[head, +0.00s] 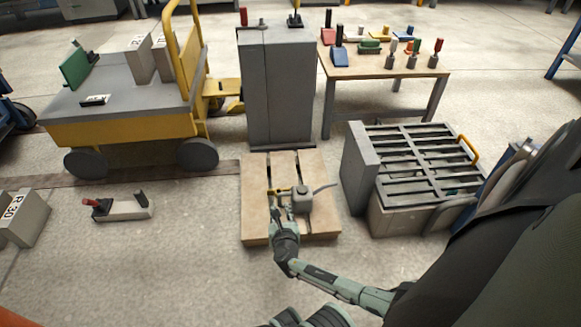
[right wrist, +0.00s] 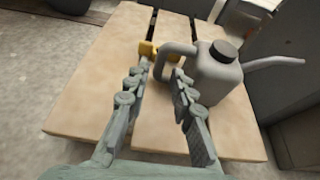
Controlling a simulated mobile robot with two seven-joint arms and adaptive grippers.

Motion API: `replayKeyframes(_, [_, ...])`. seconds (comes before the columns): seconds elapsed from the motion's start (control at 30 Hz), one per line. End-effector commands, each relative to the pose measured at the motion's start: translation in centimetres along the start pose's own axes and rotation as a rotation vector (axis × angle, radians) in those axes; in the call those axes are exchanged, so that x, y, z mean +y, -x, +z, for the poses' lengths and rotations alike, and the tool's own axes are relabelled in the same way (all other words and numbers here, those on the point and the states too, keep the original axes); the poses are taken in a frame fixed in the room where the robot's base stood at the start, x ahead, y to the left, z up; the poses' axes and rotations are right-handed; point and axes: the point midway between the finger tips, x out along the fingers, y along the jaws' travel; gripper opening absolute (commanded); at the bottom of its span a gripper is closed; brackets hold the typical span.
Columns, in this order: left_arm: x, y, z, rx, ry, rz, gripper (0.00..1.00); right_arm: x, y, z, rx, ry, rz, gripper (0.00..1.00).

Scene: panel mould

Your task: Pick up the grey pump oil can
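The grey pump oil can (head: 301,200) stands upright on a low wooden pallet (head: 256,217). Its thin spout points to the right. In the right wrist view the can (right wrist: 217,78) shows a dark cap, and its handle loop is on the left. My right gripper (head: 283,211) is just in front and to the left of the can. In the right wrist view its fingers (right wrist: 160,80) are apart, with the right fingertip close to the can's handle. I cannot tell whether they touch. Nothing is held. My left gripper is not in view.
A yellow item (right wrist: 148,48) lies on the pallet beside the can. A grey cabinet (head: 277,95) stands behind the pallet. A slatted grey crate (head: 385,215) stands to the right. A yellow cart (head: 130,130) and open floor are to the left.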

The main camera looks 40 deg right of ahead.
Motion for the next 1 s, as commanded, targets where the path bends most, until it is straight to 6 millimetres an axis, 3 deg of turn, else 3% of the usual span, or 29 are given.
replayKeyframes(0.4, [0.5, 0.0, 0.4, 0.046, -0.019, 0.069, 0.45, 0.0, -5.7, 0.1, 0.0, -0.006, -0.002, 0.24])
replayKeyframes(0.73, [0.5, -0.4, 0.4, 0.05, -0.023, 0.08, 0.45, 0.0, -6.4, 0.4, 0.001, -0.007, -0.001, 0.24])
replayKeyframes(0.93, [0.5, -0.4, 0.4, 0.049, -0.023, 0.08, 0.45, 0.0, -6.4, 0.4, 0.001, -0.007, -0.001, 0.0])
replayKeyframes(1.0, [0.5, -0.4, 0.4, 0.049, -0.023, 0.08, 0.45, 0.0, -6.4, 0.4, 0.001, -0.007, -0.001, 0.0])
